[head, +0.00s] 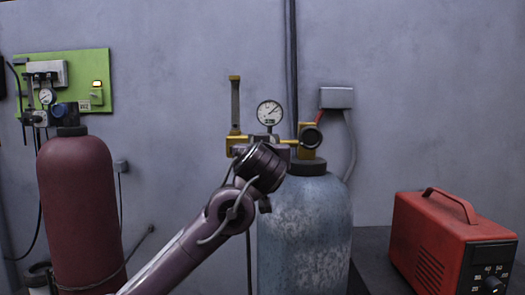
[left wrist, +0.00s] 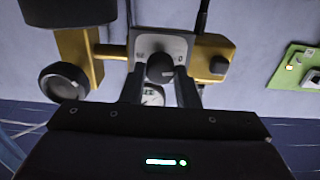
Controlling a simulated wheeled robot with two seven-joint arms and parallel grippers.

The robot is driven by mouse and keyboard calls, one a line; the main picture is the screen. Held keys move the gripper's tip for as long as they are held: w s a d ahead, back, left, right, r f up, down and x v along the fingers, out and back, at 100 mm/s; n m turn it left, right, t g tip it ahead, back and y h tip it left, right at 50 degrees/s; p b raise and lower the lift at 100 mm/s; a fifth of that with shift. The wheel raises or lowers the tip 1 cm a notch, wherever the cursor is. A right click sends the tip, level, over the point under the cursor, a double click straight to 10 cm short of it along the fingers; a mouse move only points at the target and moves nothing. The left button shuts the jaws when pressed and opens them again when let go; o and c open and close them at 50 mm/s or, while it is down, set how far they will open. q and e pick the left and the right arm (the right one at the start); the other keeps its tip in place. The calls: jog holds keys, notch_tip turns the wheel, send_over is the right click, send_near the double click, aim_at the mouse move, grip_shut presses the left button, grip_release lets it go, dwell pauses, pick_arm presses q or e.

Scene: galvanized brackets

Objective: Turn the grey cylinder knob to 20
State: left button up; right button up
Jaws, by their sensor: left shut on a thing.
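The grey-blue cylinder (head: 305,235) stands upright in the middle of the head view, with a brass regulator and a round gauge (head: 270,113) on top. My left gripper (left wrist: 160,80) is at the front of this regulator. In the left wrist view its two dark fingers are on either side of a small dark round knob (left wrist: 160,68), shut on it. A pale grey dial plate (left wrist: 178,48) shows behind the knob; its marks are too small to read surely. In the head view my left arm's end hides the knob and fingertips. My right gripper is out of view.
A maroon cylinder (head: 82,200) with its own regulator stands at left, before a green panel (head: 95,65). A red box (head: 425,240) with a numbered knob (head: 493,284) is at right. A black round valve knob (left wrist: 65,82) is beside the fingers.

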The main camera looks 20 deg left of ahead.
pick_arm(q)
jog(key=shift+d+f+m+b, duration=0.15)
jog(key=shift+m+b, duration=0.9)
jog(key=shift+m, duration=6.85)
jog(key=shift+a+f+m+b, duration=0.2)
jog(key=shift+m+b, duration=0.85)
jog(key=shift+m, duration=6.85)
jog(key=shift+f+m, duration=0.15)
jog(key=shift+m, duration=0.15)
